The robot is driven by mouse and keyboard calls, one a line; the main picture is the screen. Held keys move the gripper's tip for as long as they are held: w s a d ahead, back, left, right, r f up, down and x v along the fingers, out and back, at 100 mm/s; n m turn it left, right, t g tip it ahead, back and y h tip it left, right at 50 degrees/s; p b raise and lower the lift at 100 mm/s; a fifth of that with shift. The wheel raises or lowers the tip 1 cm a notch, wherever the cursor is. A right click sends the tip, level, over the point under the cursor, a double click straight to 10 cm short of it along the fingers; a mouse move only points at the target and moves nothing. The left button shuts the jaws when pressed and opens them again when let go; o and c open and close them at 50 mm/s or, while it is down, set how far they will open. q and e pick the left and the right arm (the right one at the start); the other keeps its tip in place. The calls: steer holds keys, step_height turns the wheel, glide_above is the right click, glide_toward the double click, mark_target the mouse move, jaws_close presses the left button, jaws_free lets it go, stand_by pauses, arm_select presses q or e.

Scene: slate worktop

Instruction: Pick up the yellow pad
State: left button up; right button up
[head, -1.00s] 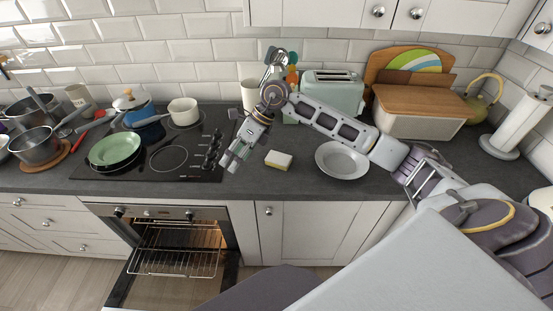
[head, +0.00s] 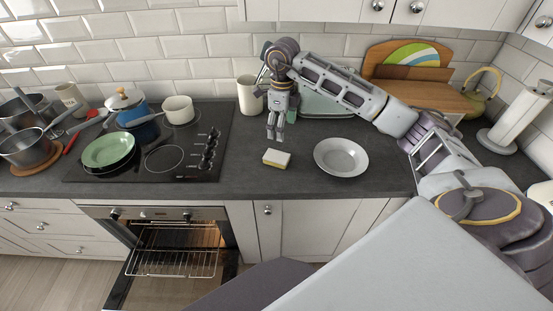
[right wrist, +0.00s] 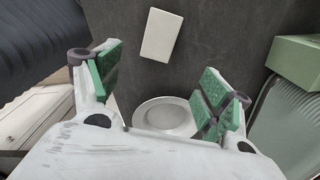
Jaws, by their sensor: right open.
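The yellow pad (head: 277,158) lies flat on the slate worktop, just left of the white plate. Its pale top faces up and a yellow side shows at its front. In the right wrist view the pad (right wrist: 161,35) appears as a pale rectangle beyond the fingertips, not between them. My right gripper (head: 276,137) points down above the worktop, a little behind the pad in the head view and apart from it. In the right wrist view its green-padded fingers (right wrist: 160,80) are spread wide with nothing held. My left gripper is not in view.
A white plate (head: 341,157) sits right of the pad; it also shows in the right wrist view (right wrist: 167,117). The cooktop (head: 188,155) with pans is at left. A toaster (head: 327,107) and utensil holder (head: 250,95) stand behind. The oven door (head: 172,285) hangs open.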

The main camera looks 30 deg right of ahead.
steer(key=p, duration=0.1)
glide_above(281, 157)
steer(key=shift+w+f, duration=0.15)
steer(key=shift+f, duration=4.15)
steer(key=shift+f, duration=0.1)
steer(key=shift+s+f+p, duration=0.2)
steer(key=shift+f+p, duration=0.45)
steer(key=shift+f, duration=1.85)
steer(key=c, duration=0.9)
